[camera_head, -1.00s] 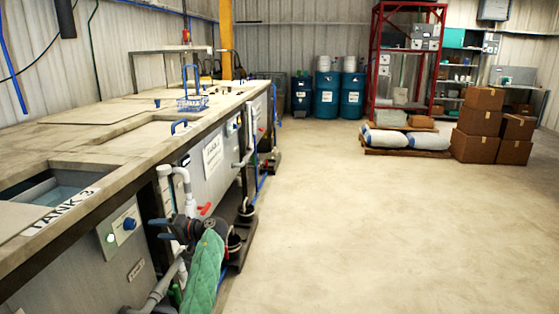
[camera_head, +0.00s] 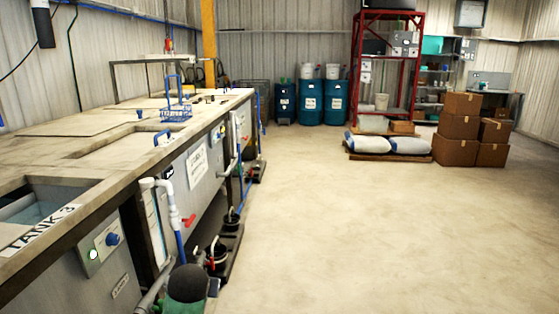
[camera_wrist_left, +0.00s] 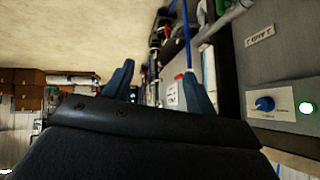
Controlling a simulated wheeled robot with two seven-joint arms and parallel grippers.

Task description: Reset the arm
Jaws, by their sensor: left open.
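My left arm (camera_head: 187,285), with a green sleeve and a dark rounded part, shows low at the bottom edge of the head view, beside the tank fronts. Its fingers cannot be made out there. In the left wrist view my left gripper (camera_wrist_left: 158,88) has its two blue fingers spread apart, with nothing seen between them. The tank panel with a blue knob (camera_wrist_left: 265,103) and a lit green button (camera_wrist_left: 307,108) is to the right of the fingers. My right gripper is in neither view.
The tank line (camera_head: 60,150) runs along the left, with a blue wire basket (camera_head: 175,112) on top. White pipes (camera_head: 170,205) and black pots stand out near its front. Blue drums (camera_head: 335,100), a red rack (camera_head: 357,60) and cardboard boxes (camera_head: 456,127) stand at the back. The floor (camera_head: 370,230) is clear.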

